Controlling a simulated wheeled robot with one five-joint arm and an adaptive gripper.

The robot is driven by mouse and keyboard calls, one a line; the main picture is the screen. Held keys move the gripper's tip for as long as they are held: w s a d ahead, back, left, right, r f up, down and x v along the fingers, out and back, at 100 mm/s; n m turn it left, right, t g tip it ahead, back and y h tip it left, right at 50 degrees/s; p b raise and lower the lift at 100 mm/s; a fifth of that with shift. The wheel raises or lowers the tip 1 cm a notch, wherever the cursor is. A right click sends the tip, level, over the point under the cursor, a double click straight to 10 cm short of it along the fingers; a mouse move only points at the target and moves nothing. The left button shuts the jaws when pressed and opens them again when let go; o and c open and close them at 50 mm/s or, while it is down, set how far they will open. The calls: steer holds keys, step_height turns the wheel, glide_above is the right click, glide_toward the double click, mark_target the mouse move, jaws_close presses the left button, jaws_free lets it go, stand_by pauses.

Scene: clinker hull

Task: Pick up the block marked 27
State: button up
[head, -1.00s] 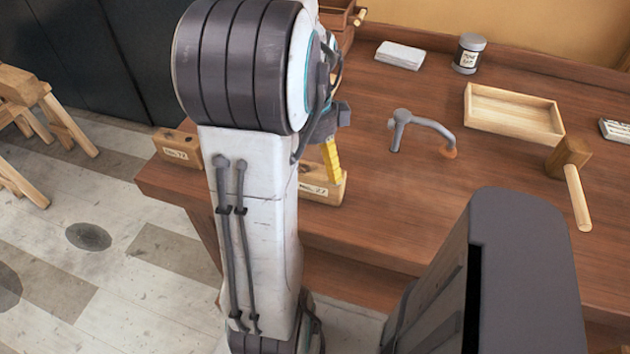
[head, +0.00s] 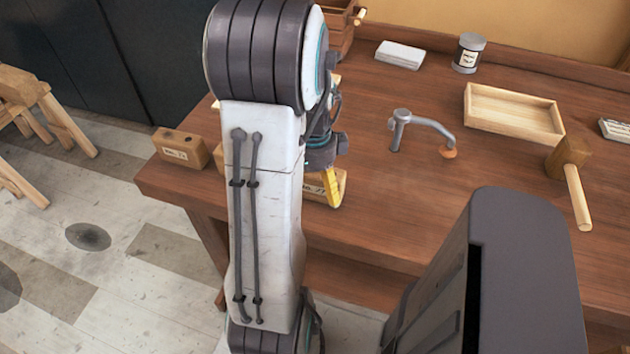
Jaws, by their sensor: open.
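The wooden block marked 27 (head: 314,189) lies near the front edge of the bench, partly hidden by my arm. Its label and right end show. My gripper (head: 333,190) points down at the block's right end, with one yellow finger visible in front of it. The other finger is hidden. The jaws are open, and I cannot tell whether the visible finger touches the block.
A similar block with another number (head: 182,148) sits at the bench's left corner. A bench clamp (head: 420,125), a shallow wooden tray (head: 512,116), a mallet (head: 570,180) and a tin (head: 468,54) are farther right. The bench (head: 400,200) is clear right of the block.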

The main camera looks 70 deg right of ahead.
steer(key=shift+c, duration=0.4)
steer(key=c, duration=1.3)
steer(key=shift+r, duration=0.1)
